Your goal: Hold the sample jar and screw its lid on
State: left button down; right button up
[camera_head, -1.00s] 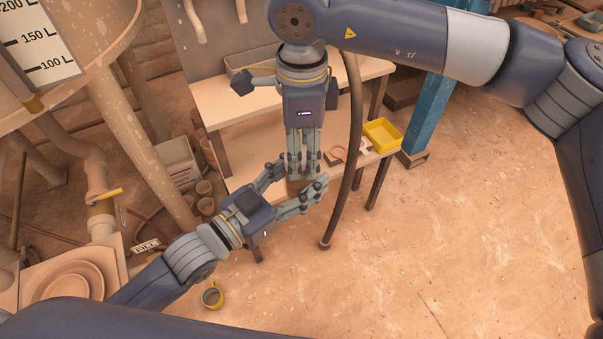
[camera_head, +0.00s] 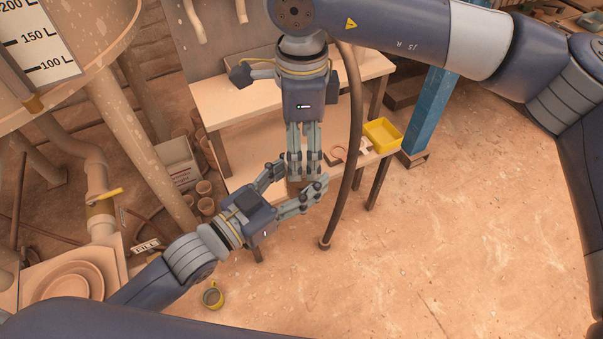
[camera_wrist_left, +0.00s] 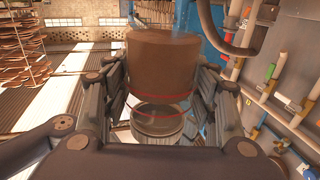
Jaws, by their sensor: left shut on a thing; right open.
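The sample jar (camera_head: 294,189) is a small brown shape between my left gripper's fingers in the head view, largely hidden by both hands. In the left wrist view, the jar (camera_wrist_left: 158,119) shows a clear glass part with a thin red ring and a wide brown cylinder above it. I cannot tell whether that brown part is the lid or contents. My left gripper (camera_head: 297,180) is shut on the jar, a finger on each side. My right gripper (camera_head: 303,174) points down directly above it, open, its fingers close to the jar's top; contact cannot be told.
A wooden workbench (camera_head: 240,100) stands behind the hands. A yellow tray (camera_head: 382,135) sits on its lower shelf at right. A dark hose (camera_head: 352,150) hangs close to the right of both grippers. A yellow mug (camera_head: 213,297) is on the floor. The floor at right is clear.

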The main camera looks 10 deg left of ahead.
notch_tip(320, 180, up, 11)
dwell(0.3)
